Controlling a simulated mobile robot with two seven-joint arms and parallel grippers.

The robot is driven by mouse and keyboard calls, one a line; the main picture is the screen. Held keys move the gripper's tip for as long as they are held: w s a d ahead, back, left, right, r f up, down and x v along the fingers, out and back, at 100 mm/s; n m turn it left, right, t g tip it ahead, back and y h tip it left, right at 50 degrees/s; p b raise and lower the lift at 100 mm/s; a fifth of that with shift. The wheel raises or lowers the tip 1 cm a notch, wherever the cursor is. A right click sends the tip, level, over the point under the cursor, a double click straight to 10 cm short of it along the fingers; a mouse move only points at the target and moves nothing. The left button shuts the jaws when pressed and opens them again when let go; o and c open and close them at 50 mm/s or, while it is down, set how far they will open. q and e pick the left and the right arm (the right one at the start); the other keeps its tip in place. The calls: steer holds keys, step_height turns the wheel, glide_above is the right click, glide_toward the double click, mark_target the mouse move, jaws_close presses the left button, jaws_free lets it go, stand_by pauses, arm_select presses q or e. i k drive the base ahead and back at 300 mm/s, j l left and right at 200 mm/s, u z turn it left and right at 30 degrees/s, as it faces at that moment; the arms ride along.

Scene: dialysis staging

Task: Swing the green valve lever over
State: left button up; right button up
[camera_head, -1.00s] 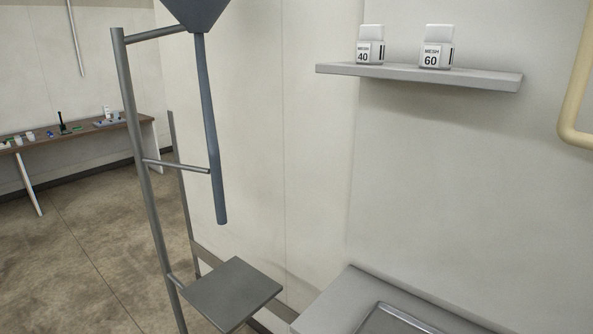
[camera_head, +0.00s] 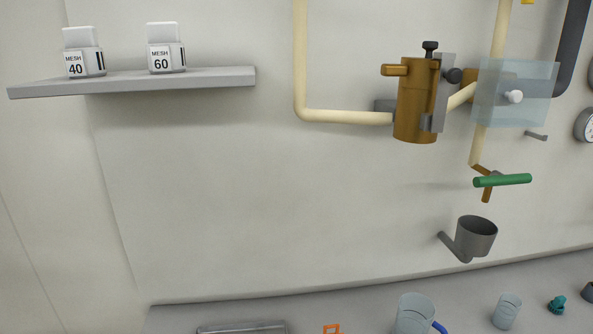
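The green valve lever (camera_head: 502,181) is at the right of the head view, mounted on a brown valve body at the lower end of a cream pipe (camera_head: 477,145). The lever lies nearly level, across the pipe, with its length running left to right. A brown spout (camera_head: 486,196) points down below it. A grey cup (camera_head: 476,235) on a wall bracket sits under the spout. Neither of my grippers shows in the view.
A brown cylindrical housing (camera_head: 414,105) and a clear bluish box (camera_head: 512,95) are up and left of and above the lever. A shelf (camera_head: 180,80) holds two MESH containers. The counter (camera_head: 290,308) below carries clear beakers (camera_head: 415,314) and a teal fitting (camera_head: 557,305).

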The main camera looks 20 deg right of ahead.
mark_target(495, 178)
steer(key=j+z, duration=0.1)
steer(key=z, duration=0.3)
steer(key=i+j+z, duration=0.1)
steer(key=z, duration=0.25)
steer(key=j+z, duration=0.2)
steer(key=z, duration=0.2)
steer(key=j+z, duration=0.15)
steer(key=z, duration=0.2)
